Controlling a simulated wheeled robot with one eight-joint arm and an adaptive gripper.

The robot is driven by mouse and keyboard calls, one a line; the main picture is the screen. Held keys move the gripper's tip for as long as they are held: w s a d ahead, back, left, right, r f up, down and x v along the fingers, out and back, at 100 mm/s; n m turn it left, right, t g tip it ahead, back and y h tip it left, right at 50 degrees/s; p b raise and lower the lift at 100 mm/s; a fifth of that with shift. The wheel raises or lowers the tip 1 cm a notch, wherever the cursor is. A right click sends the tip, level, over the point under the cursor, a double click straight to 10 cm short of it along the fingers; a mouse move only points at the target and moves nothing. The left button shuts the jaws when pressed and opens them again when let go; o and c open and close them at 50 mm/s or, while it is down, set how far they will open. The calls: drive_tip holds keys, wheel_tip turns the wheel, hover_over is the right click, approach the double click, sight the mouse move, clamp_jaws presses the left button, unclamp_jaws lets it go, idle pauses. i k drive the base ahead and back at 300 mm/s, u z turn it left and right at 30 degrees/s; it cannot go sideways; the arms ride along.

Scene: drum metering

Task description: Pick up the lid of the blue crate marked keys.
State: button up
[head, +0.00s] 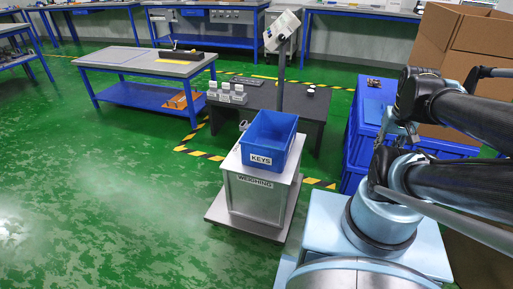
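The blue crate marked KEYS (271,139) stands upright on top of a grey box labelled WEIGHING, near the middle of the head view. Its top is open and I see its inner walls; no lid lies on it. I cannot pick out a separate lid for this crate with certainty. Dark links of my arm fill the right side of the view. The fingers of my gripper do not show.
The weighing box (251,200) stands on a low grey platform. A dark table (265,98) with small white containers is behind it. Blue crates (363,130) and a cardboard box (464,48) stand at right. Green floor at left is clear.

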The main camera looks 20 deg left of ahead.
sight(374, 110)
drive_tip(key=u, duration=2.3)
drive_tip(key=k, duration=0.75)
drive_tip(key=z, duration=0.95)
drive_tip(key=i, duration=1)
